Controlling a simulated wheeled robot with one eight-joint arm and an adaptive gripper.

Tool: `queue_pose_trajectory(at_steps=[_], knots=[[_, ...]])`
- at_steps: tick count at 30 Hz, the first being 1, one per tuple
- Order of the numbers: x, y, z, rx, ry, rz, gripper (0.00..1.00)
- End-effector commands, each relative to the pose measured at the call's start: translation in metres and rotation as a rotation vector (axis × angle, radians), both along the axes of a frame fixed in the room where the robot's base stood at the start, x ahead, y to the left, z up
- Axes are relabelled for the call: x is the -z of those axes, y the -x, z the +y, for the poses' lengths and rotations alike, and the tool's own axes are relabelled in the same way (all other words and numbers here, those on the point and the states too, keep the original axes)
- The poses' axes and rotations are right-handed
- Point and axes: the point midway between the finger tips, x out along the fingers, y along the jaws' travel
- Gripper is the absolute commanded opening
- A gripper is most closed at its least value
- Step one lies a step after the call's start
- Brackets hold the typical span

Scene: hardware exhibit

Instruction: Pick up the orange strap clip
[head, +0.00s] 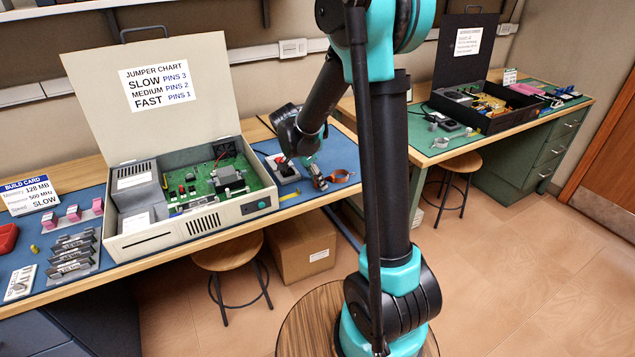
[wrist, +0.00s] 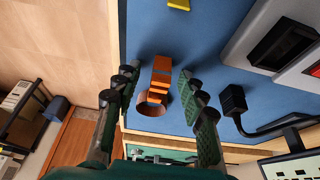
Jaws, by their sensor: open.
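The orange strap clip (wrist: 161,75) lies on the blue mat (wrist: 165,35) in the wrist view, with a straight ribbed part at the top and a round brown-orange loop below it. My gripper (wrist: 159,82) is open, with one finger on each side of the clip in the picture and visible space on both sides. I cannot tell how high the fingers are above the mat. In the head view, the clip (head: 342,176) shows as an orange loop at the mat's right end. My gripper (head: 298,138) is left of it there, its fingertips unclear.
A grey box with a black opening (wrist: 283,45) stands right of the clip in the wrist view, and a black plug with a cable (wrist: 233,99) is nearer. A yellow piece (wrist: 179,4) lies at the top. An open computer case (head: 190,190) stands left in the head view.

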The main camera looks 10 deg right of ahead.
Motion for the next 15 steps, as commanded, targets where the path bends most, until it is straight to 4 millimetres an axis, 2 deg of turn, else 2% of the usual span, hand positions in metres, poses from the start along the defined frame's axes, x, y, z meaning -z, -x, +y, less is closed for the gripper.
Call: queue_pose_trajectory(at_steps=[8,15], knots=[[0.0024,-0.0004,-0.0008,0.000,0.000,0.000,0.40],[0.0022,-0.0004,-0.0008,0.000,0.000,0.000,0.10]])
